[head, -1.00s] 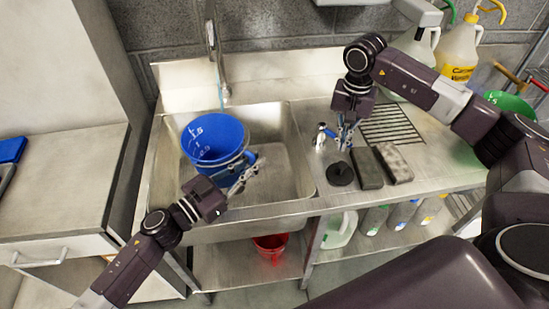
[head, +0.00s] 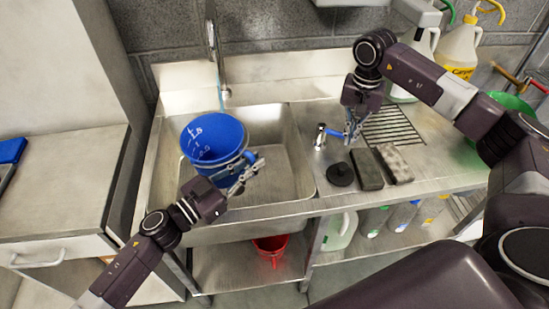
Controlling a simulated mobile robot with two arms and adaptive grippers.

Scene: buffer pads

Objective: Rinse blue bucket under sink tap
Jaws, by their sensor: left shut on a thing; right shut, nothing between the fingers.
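The blue bucket (head: 215,140) is in the basin of the steel sink (head: 299,165), tilted, with white marks on its inner wall. My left gripper (head: 250,172) is shut on the blue bucket at its right side; the exact contact is hard to see. The tap (head: 211,42) rises behind the basin, and a thin bluish stream (head: 222,98) runs from its spout towards the bucket's back rim. A small valve (head: 319,136) with a blue lever (head: 334,133) stands right of the basin. My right gripper (head: 352,132) is shut and empty beside the lever; whether they touch is unclear.
A round black stopper (head: 340,174), a dark block (head: 367,170) and a grey sponge (head: 394,163) lie on the drainboard near my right gripper. Jugs (head: 456,48) stand at the back right. A red bucket (head: 270,248) is on the shelf below. The left counter (head: 60,185) is mostly clear.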

